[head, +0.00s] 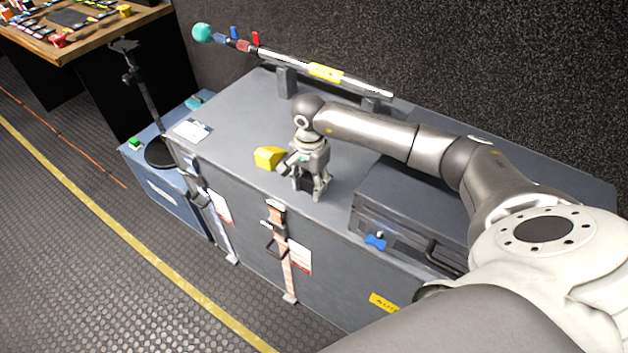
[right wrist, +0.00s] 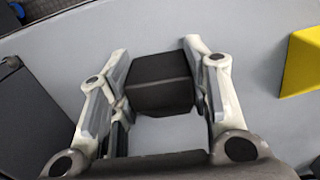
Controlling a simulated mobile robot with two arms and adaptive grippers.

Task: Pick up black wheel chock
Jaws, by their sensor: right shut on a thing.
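The black wheel chock (right wrist: 160,80) is between the fingers of my right gripper (right wrist: 158,88) in the right wrist view. The fingers are shut on its two sides. In the head view my right gripper (head: 311,190) points down at the front part of the grey case top (head: 235,125), and only a small dark part of the black chock (head: 307,184) shows between its fingers. I cannot tell whether the chock touches the surface. My left gripper is not in view.
A yellow wedge (head: 268,157) sits just left of my right gripper; it also shows in the right wrist view (right wrist: 302,62). A dark hard case (head: 400,205) lies to the right. A boom pole with a yellow label (head: 325,71) rests along the back. A clipboard (head: 191,130) lies at the left.

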